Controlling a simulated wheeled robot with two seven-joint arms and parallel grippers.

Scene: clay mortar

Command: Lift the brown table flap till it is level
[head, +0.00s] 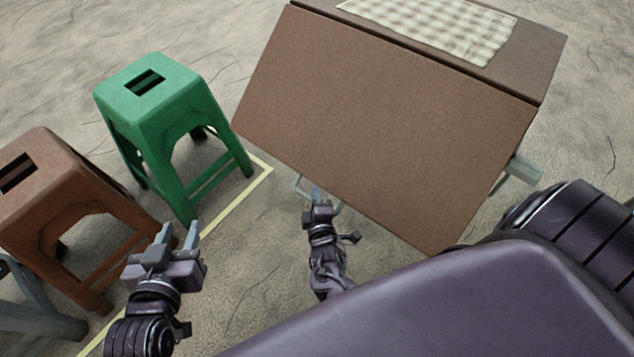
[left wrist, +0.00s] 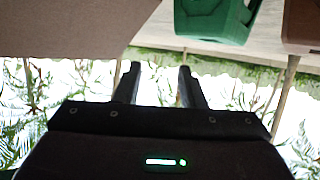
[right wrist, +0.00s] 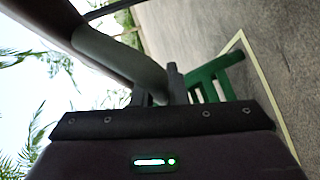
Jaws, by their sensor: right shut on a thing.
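The brown table flap (head: 385,120) is a wide panel that slopes down toward me from a dark seam along the table top (head: 545,55). Its underside edge also shows in the right wrist view (right wrist: 45,30). My right gripper (head: 318,193) is at the flap's lower left edge. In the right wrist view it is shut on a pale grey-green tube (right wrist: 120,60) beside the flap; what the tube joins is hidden. My left gripper (head: 180,232) is open and empty, left of the flap and apart from it.
A green stool (head: 150,90) stands left of the flap. A brown stool (head: 55,190) and a grey stool (head: 40,305) stand nearer at the left. A checked cloth (head: 430,25) lies on the table top. A pale line (head: 262,178) marks the floor.

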